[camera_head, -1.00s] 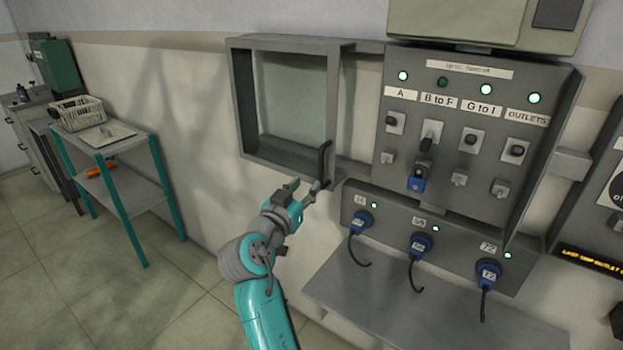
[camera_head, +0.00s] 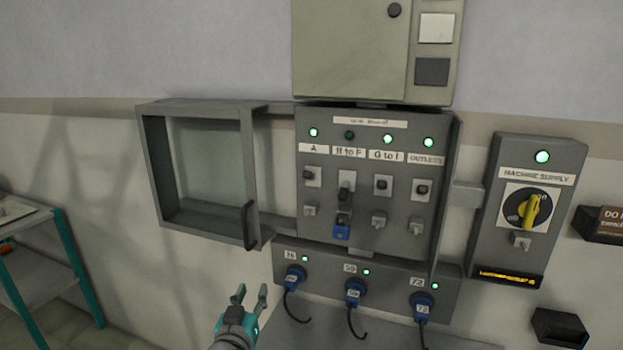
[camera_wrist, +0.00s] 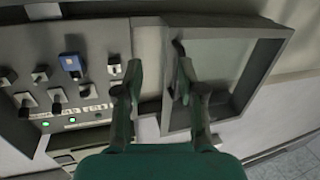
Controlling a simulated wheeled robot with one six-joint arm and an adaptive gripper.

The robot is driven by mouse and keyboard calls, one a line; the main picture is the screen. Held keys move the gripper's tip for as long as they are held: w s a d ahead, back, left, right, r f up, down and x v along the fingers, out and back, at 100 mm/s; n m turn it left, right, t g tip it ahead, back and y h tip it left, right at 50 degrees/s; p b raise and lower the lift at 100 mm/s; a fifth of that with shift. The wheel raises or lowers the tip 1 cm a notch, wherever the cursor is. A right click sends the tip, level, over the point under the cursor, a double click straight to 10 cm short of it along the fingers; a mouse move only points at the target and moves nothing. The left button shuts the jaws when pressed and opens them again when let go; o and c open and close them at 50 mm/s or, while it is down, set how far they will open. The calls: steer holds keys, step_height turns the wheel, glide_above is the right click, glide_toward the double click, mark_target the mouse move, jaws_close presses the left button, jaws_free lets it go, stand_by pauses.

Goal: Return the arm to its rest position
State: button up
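My gripper (camera_head: 252,294) is at the lower middle of the head view, in front of the wall and below the open frame-like cover. Its two fingers are spread apart with nothing between them. The wrist view also shows my gripper (camera_wrist: 158,78) with its fingers apart, the cover and the switch panel beyond them. Only the end of my arm shows at the bottom edge of the head view. The cover (camera_head: 150,165) stands swung open to the left of the switch panel (camera_head: 440,160). Its dark handle (camera_head: 248,226) is on the cover's right side, apart from my fingers.
Three blue plugs (camera_head: 294,278) with hanging cords sit in the lower outlet box, right of my gripper. A grey shelf (camera_head: 290,335) lies beneath them. A machine supply box (camera_head: 510,240) is at right, a teal-legged table (camera_head: 75,265) at left. Bare wall lies between table and gripper.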

steer(key=s+d+f+n+g+y, duration=0.1)
steer(key=s+d+f+n, duration=0.1)
steer(key=s+d+f, duration=0.75)
steer(key=s+d+f+n+g+y, duration=0.15)
steer(key=s+d+f, duration=0.45)
steer(key=f, duration=0.6)
steer(key=s+d+f, duration=0.4)
steer(key=s+d, duration=0.7)
steer(key=s, duration=0.4)
steer(key=s+d+r+m, duration=0.1)
steer(key=s+d+r, duration=0.1)
steer(key=s, duration=0.5)
steer(key=s+d+r+m+h, duration=0.1)
steer(key=s+d+r, duration=0.1)
steer(key=s+r, duration=0.3)
steer(key=s+d+r+m, duration=0.2)
steer(key=s+r, duration=0.1)
steer(key=s, duration=0.7)
steer(key=shift+d+r, duration=0.25)
steer(key=shift+d, duration=0.05)
